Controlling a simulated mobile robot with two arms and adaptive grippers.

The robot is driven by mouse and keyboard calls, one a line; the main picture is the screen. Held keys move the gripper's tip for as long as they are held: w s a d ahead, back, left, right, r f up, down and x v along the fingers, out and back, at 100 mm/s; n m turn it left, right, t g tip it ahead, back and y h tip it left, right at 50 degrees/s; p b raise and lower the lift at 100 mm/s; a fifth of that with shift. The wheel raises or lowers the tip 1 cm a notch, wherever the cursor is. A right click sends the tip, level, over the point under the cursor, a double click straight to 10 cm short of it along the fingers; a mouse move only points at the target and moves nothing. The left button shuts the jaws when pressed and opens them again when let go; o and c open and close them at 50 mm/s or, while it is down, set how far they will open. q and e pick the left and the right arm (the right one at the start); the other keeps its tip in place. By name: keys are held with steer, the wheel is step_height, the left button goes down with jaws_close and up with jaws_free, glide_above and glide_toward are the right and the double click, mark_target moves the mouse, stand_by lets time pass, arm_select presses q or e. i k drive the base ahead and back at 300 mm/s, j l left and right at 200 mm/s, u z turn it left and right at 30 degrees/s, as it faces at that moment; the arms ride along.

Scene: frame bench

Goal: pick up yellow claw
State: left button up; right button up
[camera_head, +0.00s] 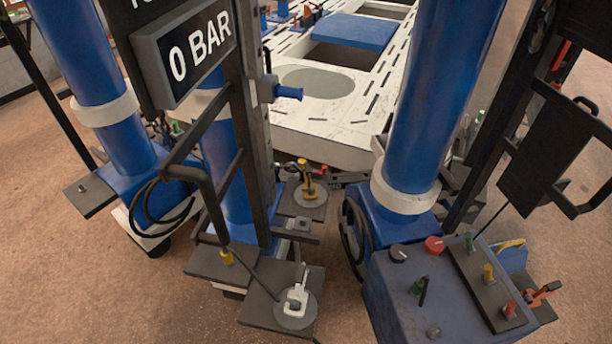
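A yellow claw (308,184) stands on a round grey disc (311,197) on a small dark plate, near the middle of the head view. It sits between two blue columns, just in front of the white slotted frame bench. A white claw (297,299) stands on a similar disc on a lower dark plate, nearer to me. An orange-red claw (533,299) is at the right, beside the blue control box. Neither of my grippers shows in this view.
Blue columns (425,100) rise left and right of the yellow claw. A black display reading "0 BAR" (198,50) and a black handle frame stand at the left. The blue control box (430,295) with knobs is at front right. Brown floor (90,270) is open at front left.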

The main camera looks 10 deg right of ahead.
mark_target(307, 174)
steer(key=j+z, duration=0.1)
steer(key=j, duration=1.25)
